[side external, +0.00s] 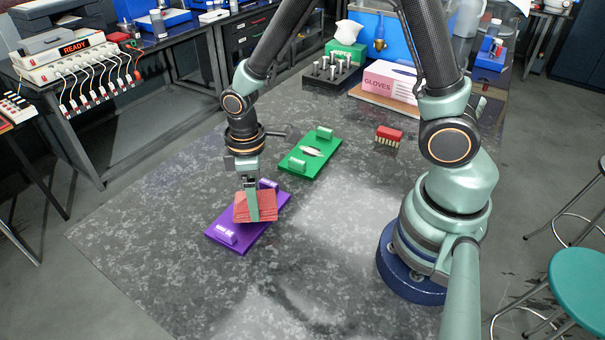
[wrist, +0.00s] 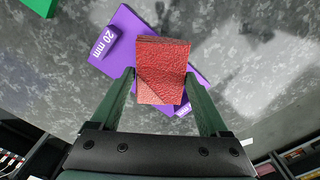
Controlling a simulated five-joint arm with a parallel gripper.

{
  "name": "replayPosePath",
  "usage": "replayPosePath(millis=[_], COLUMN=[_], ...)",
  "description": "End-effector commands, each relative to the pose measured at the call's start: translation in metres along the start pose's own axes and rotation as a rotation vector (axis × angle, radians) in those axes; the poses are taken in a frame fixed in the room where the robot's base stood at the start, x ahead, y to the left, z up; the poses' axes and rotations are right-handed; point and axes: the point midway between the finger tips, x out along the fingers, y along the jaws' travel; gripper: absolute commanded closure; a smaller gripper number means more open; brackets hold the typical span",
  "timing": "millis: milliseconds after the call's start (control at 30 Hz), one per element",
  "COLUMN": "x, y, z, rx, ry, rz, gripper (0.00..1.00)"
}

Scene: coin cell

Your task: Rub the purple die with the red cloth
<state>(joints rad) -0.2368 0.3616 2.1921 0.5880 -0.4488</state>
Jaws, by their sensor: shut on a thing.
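The purple die (side external: 224,236) is a flat plate with two raised blocks, lying on the table. One block reads "20 mm" in the wrist view, where the purple die (wrist: 121,32) shows behind the cloth. The red cloth (side external: 242,207) is a folded stack held over the middle of the purple die; it also shows in the wrist view (wrist: 162,75). My gripper (side external: 260,215) is shut on the red cloth, one finger on each side. The cloth hides the die's middle, and I cannot tell whether they touch.
A green die (side external: 299,168) with a small light piece lies just behind the purple one. A small red-topped block (side external: 389,135) sits further right. A glove box (side external: 392,82) and a black rack (side external: 331,74) stand at the back. The table's front left (side external: 150,235) is clear.

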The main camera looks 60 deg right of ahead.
Motion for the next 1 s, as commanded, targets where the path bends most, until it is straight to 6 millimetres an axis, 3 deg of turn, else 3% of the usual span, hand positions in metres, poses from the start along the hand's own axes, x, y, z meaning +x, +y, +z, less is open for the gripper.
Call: replayPosePath(millis=[167,200,600,1000], x=[0.022,0.016,0.021,0.020], y=[0.001,0.004,0.024,0.001], z=[-0.001,-0.006,-0.033,-0.001], rx=[0.000,0.000,0.001,-0.001], ry=[-0.003,0.003,0.000,0.000], rz=[-0.001,0.001,0.000,0.000], gripper=[0.66,0.73,0.73,0.73])
